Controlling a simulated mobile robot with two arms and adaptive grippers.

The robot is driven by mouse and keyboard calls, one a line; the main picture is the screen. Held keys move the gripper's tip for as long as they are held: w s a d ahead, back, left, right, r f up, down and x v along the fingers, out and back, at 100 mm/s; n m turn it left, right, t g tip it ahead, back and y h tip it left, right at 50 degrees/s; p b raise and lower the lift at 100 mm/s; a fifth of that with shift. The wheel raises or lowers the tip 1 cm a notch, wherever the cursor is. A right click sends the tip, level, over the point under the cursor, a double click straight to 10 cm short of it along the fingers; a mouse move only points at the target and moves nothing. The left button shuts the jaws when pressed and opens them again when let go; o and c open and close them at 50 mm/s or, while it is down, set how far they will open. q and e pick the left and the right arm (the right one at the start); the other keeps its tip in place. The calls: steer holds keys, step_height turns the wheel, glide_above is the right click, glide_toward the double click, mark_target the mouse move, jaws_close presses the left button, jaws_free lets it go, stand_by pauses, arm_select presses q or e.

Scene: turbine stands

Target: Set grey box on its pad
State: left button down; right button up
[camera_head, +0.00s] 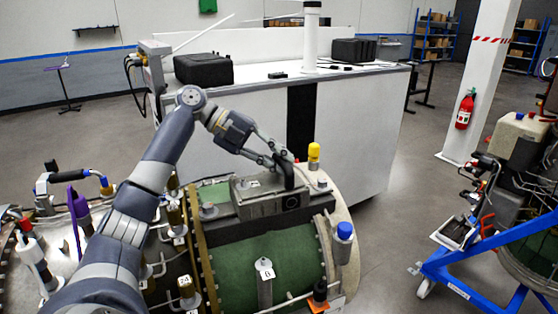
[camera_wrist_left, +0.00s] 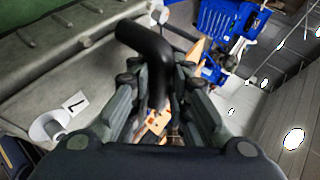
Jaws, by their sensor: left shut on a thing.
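The grey box (camera_head: 262,204) is at the top of the green turbine casing (camera_head: 265,258), with a black bent handle (camera_head: 288,172) on it. My left gripper (camera_head: 279,163) comes in from the left and is shut on the black handle. In the left wrist view the handle (camera_wrist_left: 148,42) rises between the fingers (camera_wrist_left: 160,85), and the grey box (camera_wrist_left: 75,62) fills the left side. I cannot tell whether the box rests on the casing or hangs just above it. No separate pad can be made out; the box may hide it. My right gripper is not in view.
A yellow-capped post (camera_head: 314,155) and a blue-capped post (camera_head: 343,240) stand right of the box. A white bench (camera_head: 358,135) stands behind. A blue stand (camera_head: 480,265) is at right, with free floor between.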

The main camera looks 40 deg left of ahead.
arm_select(q)
steer(key=shift+d+f, duration=0.2)
steer(key=shift+f, duration=0.25)
steer(key=c, duration=1.4)
jaws_free()
steer(key=shift+d, duration=0.15)
steer(key=shift+o, duration=0.6)
steer(key=shift+f, duration=0.2)
steer(key=shift+s+r, duration=0.1)
steer(key=shift+r, duration=0.05)
